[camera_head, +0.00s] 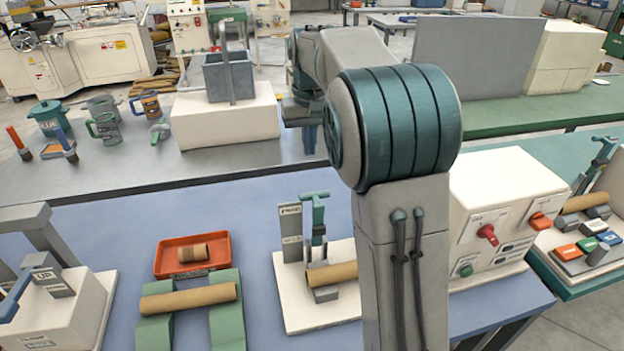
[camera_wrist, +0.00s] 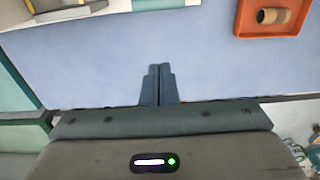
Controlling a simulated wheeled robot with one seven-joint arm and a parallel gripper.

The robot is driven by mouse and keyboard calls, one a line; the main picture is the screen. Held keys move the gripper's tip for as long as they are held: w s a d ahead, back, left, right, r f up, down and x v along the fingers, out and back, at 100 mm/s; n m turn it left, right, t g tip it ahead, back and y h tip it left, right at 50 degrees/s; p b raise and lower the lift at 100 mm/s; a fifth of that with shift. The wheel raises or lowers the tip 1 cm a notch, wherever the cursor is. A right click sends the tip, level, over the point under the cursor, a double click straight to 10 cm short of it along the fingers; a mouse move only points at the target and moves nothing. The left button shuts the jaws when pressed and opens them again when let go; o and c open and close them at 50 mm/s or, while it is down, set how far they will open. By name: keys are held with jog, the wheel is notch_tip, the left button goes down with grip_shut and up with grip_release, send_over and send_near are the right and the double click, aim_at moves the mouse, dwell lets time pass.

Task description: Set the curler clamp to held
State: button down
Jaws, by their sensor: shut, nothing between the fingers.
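The clamp (camera_head: 318,215) with a teal T-shaped handle stands upright on a white base plate (camera_head: 340,314) in the head view. A brown tube (camera_head: 331,274) lies in the grey cradle in front of it. A grey label plate (camera_head: 290,230) stands at its left; its words are too small to read. My gripper (camera_head: 308,138) hangs behind the clamp, near the far edge of the blue table. In the wrist view, my gripper (camera_wrist: 159,72) is shut and empty above bare table. Part of the base plate (camera_wrist: 70,14) shows at upper left there. My arm hides the area right of the clamp.
An orange tray (camera_head: 161,256) holds a short tube (camera_head: 193,252). A longer tube (camera_head: 188,299) rests on green supports (camera_head: 226,320). A white control box (camera_head: 508,215) stands at right, and a white device (camera_head: 55,310) at left. Another teal lever (camera_head: 602,155) stands at far right.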

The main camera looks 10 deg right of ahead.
jog(key=s+f+p, duration=0.1)
jog(key=s+f, duration=0.2)
jog(key=f, duration=0.5)
jog(key=shift+s+f, duration=0.25)
jog(key=shift+f, duration=0.1)
jog(key=shift+a, duration=0.1)
